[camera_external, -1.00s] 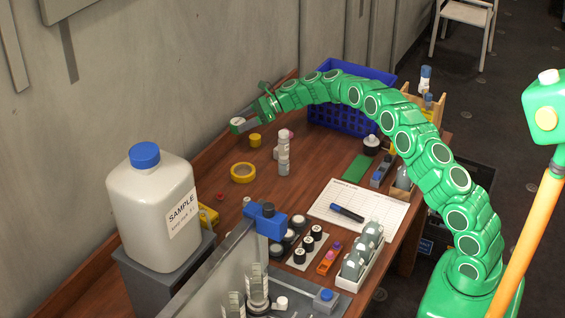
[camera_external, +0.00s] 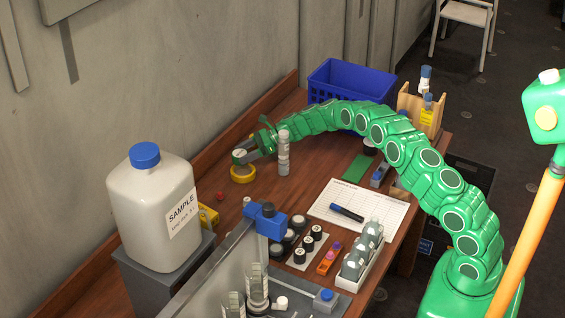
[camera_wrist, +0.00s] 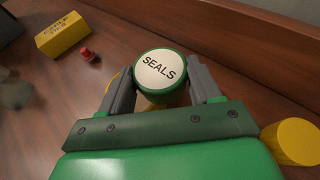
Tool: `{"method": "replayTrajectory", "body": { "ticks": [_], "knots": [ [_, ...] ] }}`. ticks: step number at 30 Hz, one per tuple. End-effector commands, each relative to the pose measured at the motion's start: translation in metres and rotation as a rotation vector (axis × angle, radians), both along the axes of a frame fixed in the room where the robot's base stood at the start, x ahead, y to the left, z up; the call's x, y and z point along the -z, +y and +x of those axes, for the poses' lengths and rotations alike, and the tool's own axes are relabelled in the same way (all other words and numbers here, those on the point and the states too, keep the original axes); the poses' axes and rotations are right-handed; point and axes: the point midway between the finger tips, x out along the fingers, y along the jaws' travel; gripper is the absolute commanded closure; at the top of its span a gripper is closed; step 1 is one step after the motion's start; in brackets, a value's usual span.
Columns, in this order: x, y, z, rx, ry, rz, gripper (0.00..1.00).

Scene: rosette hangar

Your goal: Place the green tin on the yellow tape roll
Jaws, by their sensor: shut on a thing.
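The green tin (camera_wrist: 160,72), with a round white lid reading SEALS, is held between the two grey fingers of my gripper (camera_wrist: 158,88). In the external view the tin (camera_external: 239,154) is at the end of my arm, just over the yellow tape roll (camera_external: 243,177). The tin and my gripper hide the roll's back part. In the wrist view only slivers of yellow show below and beside the tin. I cannot tell whether the tin touches the roll.
A white bottle (camera_external: 284,155) stands close to the right of my gripper. A yellow cylinder (camera_wrist: 292,142) is at right in the wrist view. A small red object (camera_wrist: 87,55) and a yellow box (camera_wrist: 63,35) lie to the left. The blue crate (camera_external: 350,80) stands at the back.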

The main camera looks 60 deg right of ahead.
Motion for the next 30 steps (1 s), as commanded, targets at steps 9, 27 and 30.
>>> {"method": "replayTrajectory", "body": {
  "ticks": [9, 27, 30],
  "knots": [
    [0.0045, 0.0001, 0.0002, 0.0, -0.001, 0.0, 0.68],
    [0.0071, -0.0001, 0.0, 0.0, -0.001, 0.0, 0.12],
    [0.0035, -0.0006, -0.0002, 0.001, -0.002, 0.0, 0.12]
  ]
}}
